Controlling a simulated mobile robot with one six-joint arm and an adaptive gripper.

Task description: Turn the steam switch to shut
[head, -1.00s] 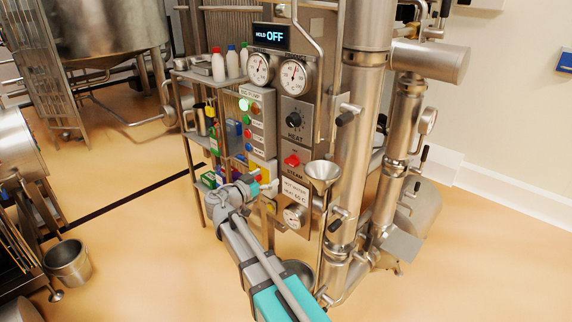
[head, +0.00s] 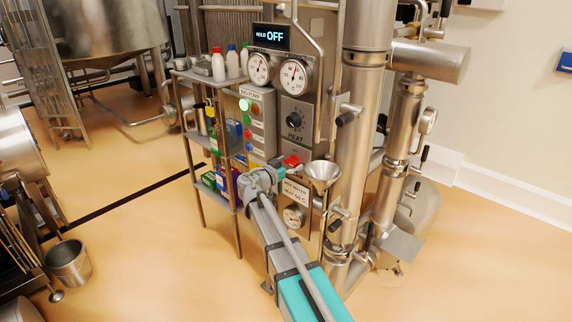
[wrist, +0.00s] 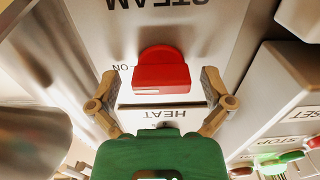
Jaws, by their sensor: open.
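The red steam switch (head: 291,160) sits on a plate on the front panel of the steel unit, below the black HEAT knob (head: 294,120). It also shows in the wrist view (wrist: 162,72), beside an upside-down "ON" mark, with "STEAM" lettering above it. I cannot tell for sure which way it is set. My gripper (head: 283,168) is right at the switch and partly hides its plate. In the wrist view my gripper (wrist: 160,84) is open, with one finger on each side of the switch. I see gaps between the fingers and the switch.
A steel funnel (head: 322,174) stands close to the right of the switch. A grey button box (head: 256,120) with lit and coloured buttons is on the left. A shelf (head: 208,78) with bottles stands further left. Tall steel pipes (head: 361,130) rise on the right.

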